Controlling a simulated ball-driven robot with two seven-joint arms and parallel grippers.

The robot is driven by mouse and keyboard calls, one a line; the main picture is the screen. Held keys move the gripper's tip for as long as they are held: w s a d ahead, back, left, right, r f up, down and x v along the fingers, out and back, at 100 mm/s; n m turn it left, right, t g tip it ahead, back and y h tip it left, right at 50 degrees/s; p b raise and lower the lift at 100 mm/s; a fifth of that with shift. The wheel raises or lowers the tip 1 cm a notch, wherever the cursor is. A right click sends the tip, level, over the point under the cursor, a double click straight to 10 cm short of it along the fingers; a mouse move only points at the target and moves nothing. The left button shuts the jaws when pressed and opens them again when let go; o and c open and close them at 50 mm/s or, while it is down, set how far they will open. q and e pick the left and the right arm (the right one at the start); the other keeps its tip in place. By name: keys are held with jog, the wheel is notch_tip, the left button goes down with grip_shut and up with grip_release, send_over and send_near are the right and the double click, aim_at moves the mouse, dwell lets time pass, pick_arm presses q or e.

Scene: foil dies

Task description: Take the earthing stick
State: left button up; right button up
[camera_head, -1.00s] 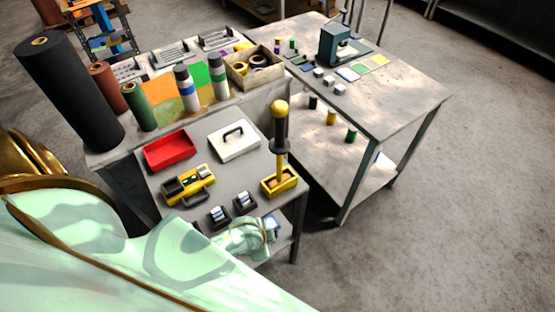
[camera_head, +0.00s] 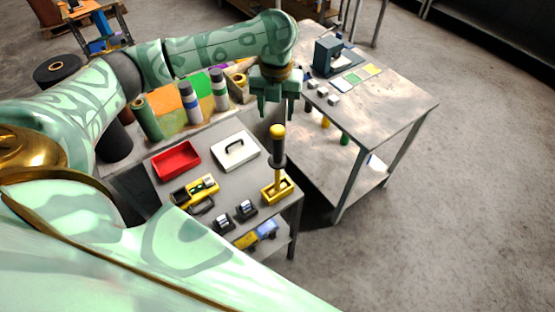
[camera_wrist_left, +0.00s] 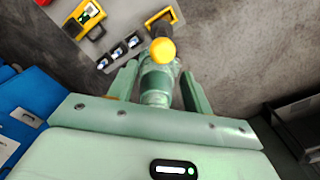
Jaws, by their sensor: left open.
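The earthing stick (camera_head: 278,150) stands upright in a yellow holder (camera_head: 285,189) at the right end of the grey table. It has a yellow knob on top, a dark handle with a collar and a yellow lower shaft. My left gripper (camera_head: 277,108) is open, fingers pointing down, just above the knob in the head view, with nothing between its fingers there. In the left wrist view the yellow knob (camera_wrist_left: 162,50) shows just past the open fingers (camera_wrist_left: 159,72). A mint-green part between them in that view is unclear. My right gripper is not in view.
A red tray (camera_head: 176,160), a white case (camera_head: 235,151), a yellow instrument (camera_head: 195,190) and small black devices (camera_head: 222,222) lie left of the stick. Bottles (camera_head: 189,102) stand behind on a ledge. A second table (camera_head: 385,108) stands at the right.

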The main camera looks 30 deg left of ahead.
aim_at(278, 132)
pick_arm(q)
jog(key=f, duration=1)
jog(key=shift+w+f+b, duration=0.3)
jog(key=shift+f+b, duration=0.1)
grip_shut()
jog(key=shift+r, duration=0.1)
dwell(0.7)
